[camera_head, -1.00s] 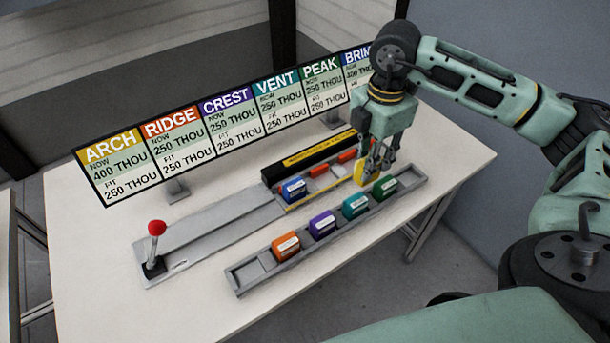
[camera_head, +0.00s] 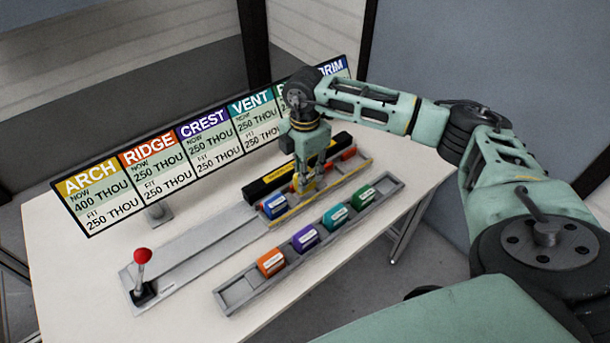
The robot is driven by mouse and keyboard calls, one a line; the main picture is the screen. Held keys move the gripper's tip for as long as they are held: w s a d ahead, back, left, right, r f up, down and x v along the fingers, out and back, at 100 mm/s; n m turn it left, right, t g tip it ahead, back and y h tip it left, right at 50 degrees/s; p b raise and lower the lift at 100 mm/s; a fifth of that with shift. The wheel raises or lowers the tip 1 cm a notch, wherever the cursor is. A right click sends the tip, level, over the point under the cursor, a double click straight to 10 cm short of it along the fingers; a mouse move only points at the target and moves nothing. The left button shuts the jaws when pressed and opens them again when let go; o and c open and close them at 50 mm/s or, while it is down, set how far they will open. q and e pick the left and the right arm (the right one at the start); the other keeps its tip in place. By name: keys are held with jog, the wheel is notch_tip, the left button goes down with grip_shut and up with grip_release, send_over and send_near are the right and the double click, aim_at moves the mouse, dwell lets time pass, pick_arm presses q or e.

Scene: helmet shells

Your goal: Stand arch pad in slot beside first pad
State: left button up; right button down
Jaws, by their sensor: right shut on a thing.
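My right gripper (camera_head: 308,186) is shut on the yellow arch pad, which is mostly hidden between the fingers. It is over the slotted fixture (camera_head: 338,185), just right of the blue pad (camera_head: 273,206), which stands in the fixture. A small gap seems to show between the gripper and the blue pad. I cannot tell whether the arch pad touches the slot floor. My left gripper is not in view.
A grey tray (camera_head: 238,296) in front holds orange (camera_head: 271,262), purple (camera_head: 305,238), teal (camera_head: 335,216) and green (camera_head: 364,196) pads. A black bar (camera_head: 262,188) runs behind the fixture. A red-knobbed lever (camera_head: 142,258) stands at left. A sign board (camera_head: 103,192) stands behind.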

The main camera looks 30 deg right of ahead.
aim_at(312, 184)
notch_tip(312, 184, down, 2)
jog(key=shift+f, duration=0.3)
jog(key=shift+f, duration=0.1)
jog(key=shift+f, duration=0.1)
jog(key=c, duration=1.4)
grip_release()
